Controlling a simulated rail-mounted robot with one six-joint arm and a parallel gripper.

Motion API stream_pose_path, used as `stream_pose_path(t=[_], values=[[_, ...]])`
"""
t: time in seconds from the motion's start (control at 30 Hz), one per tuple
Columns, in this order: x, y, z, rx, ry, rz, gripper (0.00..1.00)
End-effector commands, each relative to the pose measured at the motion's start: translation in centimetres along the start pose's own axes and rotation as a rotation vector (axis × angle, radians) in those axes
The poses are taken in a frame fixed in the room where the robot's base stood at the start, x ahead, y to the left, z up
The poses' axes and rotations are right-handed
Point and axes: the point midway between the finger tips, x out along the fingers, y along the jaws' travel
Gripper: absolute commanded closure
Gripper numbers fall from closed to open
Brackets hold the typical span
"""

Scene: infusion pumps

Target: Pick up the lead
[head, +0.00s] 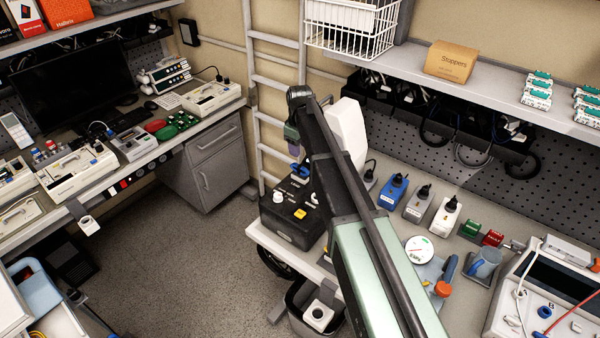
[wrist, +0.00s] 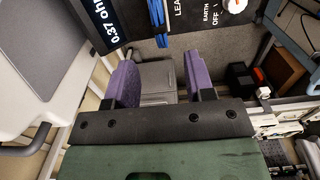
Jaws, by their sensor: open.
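A blue bundle of thin cord (wrist: 157,22), which looks like a lead, shows at the top of the wrist view. It lies across a dark panel marked "LEA", "EARTH" and "OFF", beyond my fingertips. My gripper (wrist: 160,70) has two purple pads standing well apart with nothing between them. In the head view my gripper (head: 292,138) is mostly hidden by my arm, with one purple pad showing above a black box (head: 290,212). A red lead (head: 574,314) and a white lead (head: 520,293) show at the tester on the right. I cannot tell which lead is meant.
A ladder rack (head: 275,90) stands behind. A shelf (head: 500,88) with a Stoppers box (head: 451,62) overhangs. The floor at left is open.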

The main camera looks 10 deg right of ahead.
Motion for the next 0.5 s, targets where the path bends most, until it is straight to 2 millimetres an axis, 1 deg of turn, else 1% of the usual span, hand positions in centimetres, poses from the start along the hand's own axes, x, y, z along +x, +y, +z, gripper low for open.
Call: stream_pose_path(t=[0.03,0.1,0.17,0.33,0.43,0.5], values=[[2.3,0.0,0.0,0.000,0.000,0.000,0.51],[3.7,0.0,0.0,0.001,0.000,0.000,0.51],[4.3,0.0,0.0,0.001,0.000,0.000,0.51],[4.3,0.0,0.0,0.002,0.000,0.000,0.51],[5.8,0.1,0.0,0.002,0.000,0.000,0.51],[7.4,0.1,-0.1,0.002,0.000,0.000,0.51]])
